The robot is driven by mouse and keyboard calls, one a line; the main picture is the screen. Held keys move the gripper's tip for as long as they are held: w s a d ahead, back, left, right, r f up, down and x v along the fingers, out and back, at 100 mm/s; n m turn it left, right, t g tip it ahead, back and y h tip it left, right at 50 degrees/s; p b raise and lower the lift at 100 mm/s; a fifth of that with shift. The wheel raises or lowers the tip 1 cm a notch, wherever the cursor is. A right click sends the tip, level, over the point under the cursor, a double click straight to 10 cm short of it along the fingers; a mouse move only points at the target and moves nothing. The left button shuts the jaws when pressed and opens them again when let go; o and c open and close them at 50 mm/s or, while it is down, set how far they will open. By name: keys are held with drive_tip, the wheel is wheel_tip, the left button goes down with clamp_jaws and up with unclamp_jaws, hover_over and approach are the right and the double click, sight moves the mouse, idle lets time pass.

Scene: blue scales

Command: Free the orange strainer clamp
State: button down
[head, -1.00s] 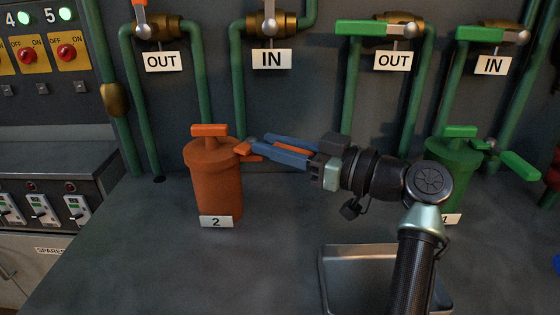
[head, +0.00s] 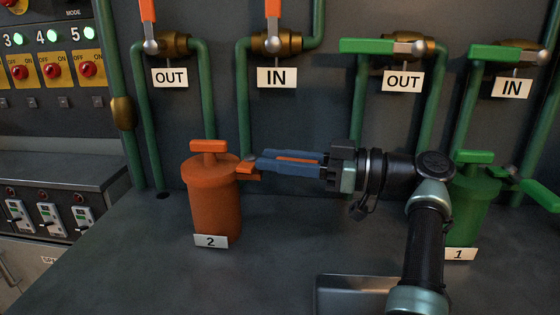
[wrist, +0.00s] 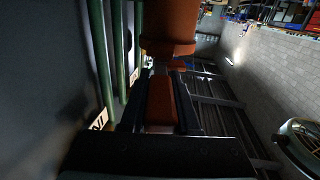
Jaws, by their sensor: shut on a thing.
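The orange strainer (head: 217,205) stands upright on the bench with its lid and T-shaped knob (head: 209,147) on top, a "2" label at its foot. Its orange clamp (head: 246,168) sticks out from the right of the lid. My gripper (head: 262,163) reaches in from the right, its blue fingers closed around the clamp's handle, part of which shows between them. In the wrist view the orange clamp handle (wrist: 160,101) lies between my dark fingers, with the orange strainer (wrist: 170,28) beyond it. The fingers hide much of the clamp.
A green strainer (head: 468,210) labelled "1" stands right, partly behind my arm. A metal tray (head: 345,293) lies at the front. Above the orange strainer, two orange valve handles (head: 273,12) point up. Two green valve handles (head: 378,46) lie level. Bench left of the strainer is clear.

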drive_tip(key=c, duration=0.6)
unclamp_jaws()
drive_tip(key=shift+c, duration=0.2)
wheel_tip(320, 180, up, 10)
drive_tip(key=p, duration=0.3)
